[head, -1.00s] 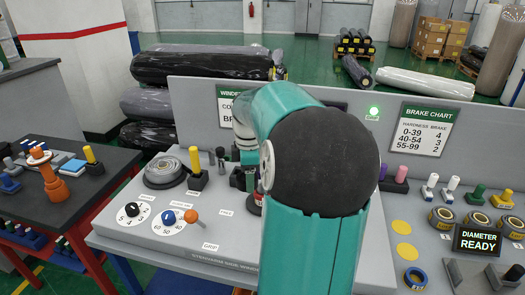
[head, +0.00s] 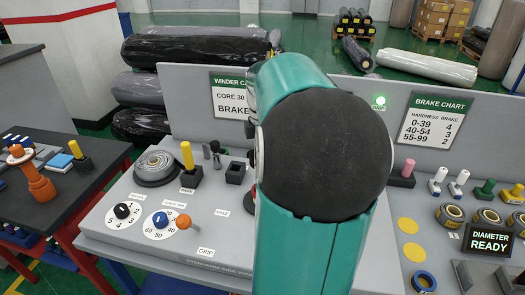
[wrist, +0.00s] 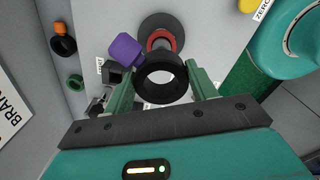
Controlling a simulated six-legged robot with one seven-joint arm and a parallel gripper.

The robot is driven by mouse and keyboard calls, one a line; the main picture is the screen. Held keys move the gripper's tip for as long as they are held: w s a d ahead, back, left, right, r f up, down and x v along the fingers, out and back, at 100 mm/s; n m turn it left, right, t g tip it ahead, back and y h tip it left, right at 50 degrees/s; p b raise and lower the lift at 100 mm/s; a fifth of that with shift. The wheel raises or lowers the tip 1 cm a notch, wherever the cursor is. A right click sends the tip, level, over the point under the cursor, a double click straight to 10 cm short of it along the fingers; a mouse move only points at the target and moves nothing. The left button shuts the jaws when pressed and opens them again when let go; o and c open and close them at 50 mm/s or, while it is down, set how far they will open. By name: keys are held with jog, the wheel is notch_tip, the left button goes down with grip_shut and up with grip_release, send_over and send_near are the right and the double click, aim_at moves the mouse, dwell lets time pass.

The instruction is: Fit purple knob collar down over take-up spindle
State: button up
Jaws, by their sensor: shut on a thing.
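My gripper (wrist: 164,90) is in the wrist view, with its two green fingers shut on the black ring of the purple knob collar (wrist: 160,86). The purple knob (wrist: 125,48) sticks out from the ring, up and to the left. The take-up spindle seems to be the part with the red ring and dark round base (wrist: 160,22) just beyond the collar. The collar hides part of it, and I see pale surface through the ring's opening. I cannot tell how high the collar is over the spindle. In the head view my own arm hides the gripper and collar.
A black socket (head: 235,172) and a yellow-handled block (head: 187,165) stand on the grey panel left of my arm. An orange lever (head: 183,222) and dials sit nearer the front. A pink-topped peg (head: 403,173) and several collars stand to the right.

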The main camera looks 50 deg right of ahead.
jog(key=shift+a, duration=0.15)
jog(key=shift+f, duration=2.9)
jog(key=shift+f, duration=1.9)
jog(key=o, duration=1.2)
jog(key=shift+r, duration=0.1)
notch_tip(320, 180, up, 14)
jog(key=shift+f, duration=0.2)
